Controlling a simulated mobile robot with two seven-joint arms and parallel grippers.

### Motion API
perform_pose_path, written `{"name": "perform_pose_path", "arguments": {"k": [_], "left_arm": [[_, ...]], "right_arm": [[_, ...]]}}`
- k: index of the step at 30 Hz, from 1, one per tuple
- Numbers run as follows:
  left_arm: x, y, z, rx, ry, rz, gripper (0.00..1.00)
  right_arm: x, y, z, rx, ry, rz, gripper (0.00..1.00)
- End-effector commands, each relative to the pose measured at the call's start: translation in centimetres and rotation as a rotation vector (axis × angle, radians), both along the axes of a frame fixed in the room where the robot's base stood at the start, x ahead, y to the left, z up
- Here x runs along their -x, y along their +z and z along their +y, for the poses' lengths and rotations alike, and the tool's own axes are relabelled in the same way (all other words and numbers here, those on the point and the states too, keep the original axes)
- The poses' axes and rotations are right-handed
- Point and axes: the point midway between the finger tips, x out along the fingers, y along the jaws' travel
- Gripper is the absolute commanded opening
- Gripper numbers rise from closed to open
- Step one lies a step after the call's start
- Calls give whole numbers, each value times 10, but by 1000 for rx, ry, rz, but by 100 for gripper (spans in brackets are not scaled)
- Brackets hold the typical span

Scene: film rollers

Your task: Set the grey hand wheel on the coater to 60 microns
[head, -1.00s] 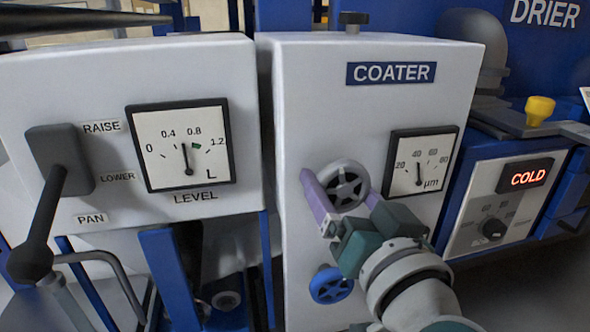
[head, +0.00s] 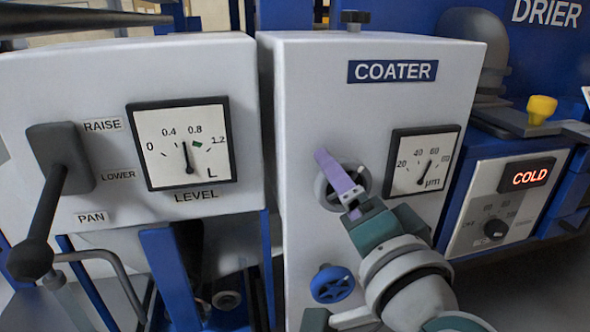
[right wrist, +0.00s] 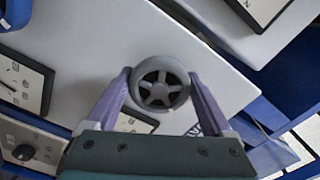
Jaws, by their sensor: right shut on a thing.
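The grey hand wheel (head: 330,199) is on the front of the white coater box (head: 310,110), left of its micron dial (head: 409,185). The dial's needle leans right of upright and points at about the 60 mark. My right gripper (head: 338,172) has its purple fingers on the wheel and partly covers it. In the right wrist view the fingers press on opposite sides of the rim of the wheel (right wrist: 160,65), and the gripper (right wrist: 160,88) is shut on it. My left gripper is not in view.
A blue hand wheel (head: 332,284) sits just below the grey one, close to my right arm. On the left are the level dial (head: 180,148) and the raise/lower lever (head: 48,212). The drier panel (head: 497,208) on the right reads COLD.

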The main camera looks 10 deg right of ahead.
Motion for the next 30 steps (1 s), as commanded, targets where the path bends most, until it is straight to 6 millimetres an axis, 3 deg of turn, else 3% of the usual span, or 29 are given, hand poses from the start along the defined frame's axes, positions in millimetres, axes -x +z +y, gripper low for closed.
{"name": "perform_pose_path", "arguments": {"k": [17, 18, 22, 30], "left_arm": [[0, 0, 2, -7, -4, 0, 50], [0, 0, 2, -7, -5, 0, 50], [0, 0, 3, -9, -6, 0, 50], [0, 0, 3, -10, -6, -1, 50]], "right_arm": [[0, 1, 0, -36, 0, -1, 30], [0, 1, 0, -36, -1, -1, 87], [0, 1, 0, -35, 0, -1, 100], [2, 0, 0, -35, 0, 1, 100]]}}
